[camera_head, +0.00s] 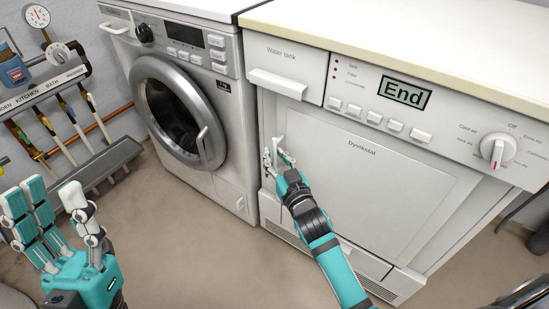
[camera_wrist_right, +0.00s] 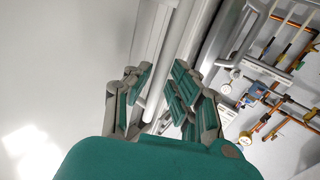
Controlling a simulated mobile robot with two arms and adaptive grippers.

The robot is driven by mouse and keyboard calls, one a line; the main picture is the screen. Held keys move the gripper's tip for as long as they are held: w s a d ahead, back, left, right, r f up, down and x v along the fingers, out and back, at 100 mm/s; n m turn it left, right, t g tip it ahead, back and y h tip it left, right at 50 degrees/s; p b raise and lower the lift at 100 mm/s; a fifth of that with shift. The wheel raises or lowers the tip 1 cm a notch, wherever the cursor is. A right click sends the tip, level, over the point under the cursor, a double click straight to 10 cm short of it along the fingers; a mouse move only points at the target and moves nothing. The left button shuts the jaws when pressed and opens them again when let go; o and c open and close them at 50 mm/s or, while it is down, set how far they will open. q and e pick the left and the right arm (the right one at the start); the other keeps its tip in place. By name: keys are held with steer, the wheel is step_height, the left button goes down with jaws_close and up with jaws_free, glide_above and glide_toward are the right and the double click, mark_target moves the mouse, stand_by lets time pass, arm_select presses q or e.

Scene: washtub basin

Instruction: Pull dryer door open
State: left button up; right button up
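The dryer is the right-hand white machine, with an "End" display and its door (camera_head: 365,185) shut flat in the front. A pale vertical handle (camera_head: 280,122) is at the door's left edge. My right gripper (camera_head: 278,160) is at this handle, fingers pointing up and spread on either side of it. In the right wrist view, a light bar (camera_wrist_right: 158,95) runs between the fingers of my right gripper (camera_wrist_right: 160,85); firm contact on both sides cannot be made out. My left gripper (camera_head: 55,200) is open and empty at the lower left, away from the dryer.
A washing machine (camera_head: 190,95) with a round shut door stands left of the dryer. A rack of brushes (camera_head: 65,125) and pipes are on the left wall, above a grey trough (camera_head: 95,165). The floor (camera_head: 190,235) before the machines is clear.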

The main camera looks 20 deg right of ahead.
steer(key=shift+w, duration=0.45)
jaws_close()
